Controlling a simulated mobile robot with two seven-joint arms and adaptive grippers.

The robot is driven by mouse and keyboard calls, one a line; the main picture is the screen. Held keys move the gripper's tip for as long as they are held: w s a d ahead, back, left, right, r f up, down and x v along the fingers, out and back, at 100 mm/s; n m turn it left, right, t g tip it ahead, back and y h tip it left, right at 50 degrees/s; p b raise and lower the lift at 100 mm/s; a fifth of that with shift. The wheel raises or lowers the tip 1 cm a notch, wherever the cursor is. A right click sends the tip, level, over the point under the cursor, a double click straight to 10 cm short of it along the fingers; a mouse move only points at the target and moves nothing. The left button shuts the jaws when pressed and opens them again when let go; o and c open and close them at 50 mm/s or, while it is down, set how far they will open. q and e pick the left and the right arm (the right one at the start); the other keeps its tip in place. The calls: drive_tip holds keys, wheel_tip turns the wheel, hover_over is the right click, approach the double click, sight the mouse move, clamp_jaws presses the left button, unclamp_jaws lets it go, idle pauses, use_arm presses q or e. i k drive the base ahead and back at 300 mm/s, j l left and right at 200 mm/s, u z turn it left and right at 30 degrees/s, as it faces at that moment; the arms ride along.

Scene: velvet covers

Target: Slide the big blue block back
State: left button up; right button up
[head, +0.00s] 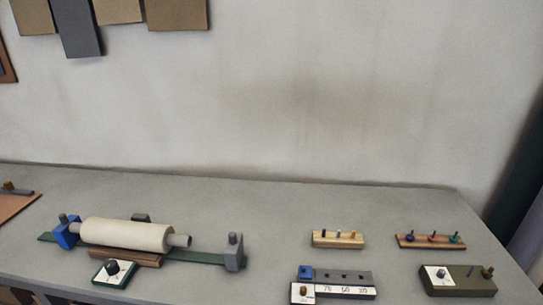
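The big blue block (66,235) stands at the left end of a cream roller (127,234), on a long dark green rail (205,257). A grey knob tops it, and the roller's left shaft end meets it or lies very close. A grey block (234,256) with a knob stands at the rail's right end, apart from the roller's right shaft (180,240). A smaller blue block (306,273) sits on a grey and white scale piece on the right. Neither of my grippers is in view.
A green-edged dial (113,273) stands before the roller, beside a brown wooden support (125,257). Pegged wooden strips (338,241) (431,243) and an olive dial box (457,285) stand on the right. The grey table (270,225) is clear between both groups.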

sight(66, 240)
drive_tip(key=u, duration=1.6)
